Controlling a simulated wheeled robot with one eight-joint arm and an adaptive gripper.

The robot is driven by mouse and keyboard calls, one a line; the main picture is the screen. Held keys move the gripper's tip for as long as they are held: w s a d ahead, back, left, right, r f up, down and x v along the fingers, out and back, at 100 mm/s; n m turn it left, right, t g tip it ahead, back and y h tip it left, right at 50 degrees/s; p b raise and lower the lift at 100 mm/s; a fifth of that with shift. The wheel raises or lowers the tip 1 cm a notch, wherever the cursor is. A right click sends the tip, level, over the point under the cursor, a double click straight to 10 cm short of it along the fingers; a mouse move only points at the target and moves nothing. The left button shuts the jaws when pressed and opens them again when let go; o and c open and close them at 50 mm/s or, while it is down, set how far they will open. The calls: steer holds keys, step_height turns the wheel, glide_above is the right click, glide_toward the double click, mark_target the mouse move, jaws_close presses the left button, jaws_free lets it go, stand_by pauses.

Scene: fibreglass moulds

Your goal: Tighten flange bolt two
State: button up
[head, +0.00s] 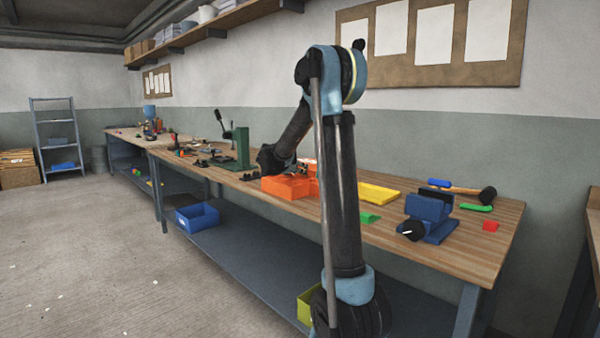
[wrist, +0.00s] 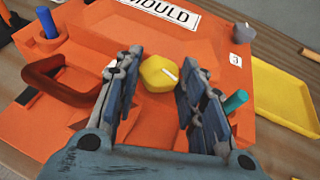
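The orange mould (head: 285,187) sits on the workbench in the head view. In the wrist view its orange body (wrist: 100,25) carries a white "MOULD" label. A yellow bolt head (wrist: 158,73) with a white mark lies between the two fingers of my gripper (wrist: 165,65). The fingers are apart, with a visible gap on each side of the yellow head. Which is bolt two I cannot tell.
A dark red handle (wrist: 55,80) rises left of my gripper. A yellow tray (wrist: 285,95) lies to the right. On the bench (head: 470,240) are a blue vise (head: 430,215), a mallet (head: 487,195) and a green press (head: 240,148). The front right bench edge is clear.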

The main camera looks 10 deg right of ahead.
steer(key=shift+d, duration=0.1)
steer(key=shift+w, duration=0.15)
steer(key=shift+a, duration=0.25)
steer(key=shift+w+a+m+g+h, duration=0.1)
steer(key=shift+m+g+h, duration=0.35)
steer(key=shift+m, duration=0.1)
steer(key=shift+w+a+m+g+h, duration=0.1)
steer(key=shift+m+g+h, duration=0.35)
steer(key=shift+m, duration=0.1)
steer(key=shift+w+a+r+m+g+h, duration=0.15)
steer(key=shift+m+g+h, duration=0.3)
steer(key=shift+m+g, duration=0.5)
steer(key=shift+w+a+f+m+g+h, duration=0.1)
steer(key=shift+w+m+g+h, duration=0.1)
steer(key=shift+m+g+h, duration=0.5)
steer(key=shift+w+a+r+m+g+h, duration=0.1)
steer(key=shift+w+m+g+h, duration=0.15)
steer(key=shift+m+g, duration=0.85)
steer(key=o, duration=1)
steer(key=shift+o, duration=0.2)
steer(key=shift+d, duration=0.1)
